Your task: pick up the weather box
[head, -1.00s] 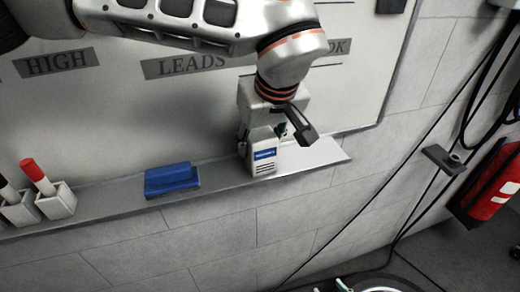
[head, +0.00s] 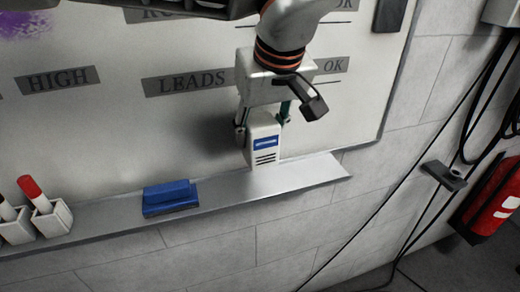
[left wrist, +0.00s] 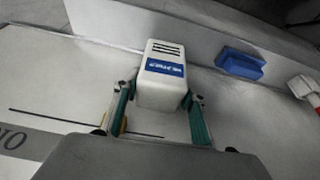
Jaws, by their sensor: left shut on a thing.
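The weather box (head: 264,142) is a small white box with a blue label and dark vent slots. It is upright in front of the whiteboard, over the right part of the grey ledge (head: 225,193). My left gripper (head: 263,122) points down and is shut on the box, one finger on each side. The left wrist view shows the box (left wrist: 163,72) between the two green-padded fingers (left wrist: 160,105). In the head view its bottom appears level with or just above the ledge's back; the gap is hard to judge. My right gripper is not in view.
A blue eraser (head: 170,197) lies on the ledge to the left. Marker holders (head: 52,218) with a red-capped marker stand at the far left. A red extinguisher (head: 488,205), hanging cables and a small wall bracket (head: 443,175) are at the right.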

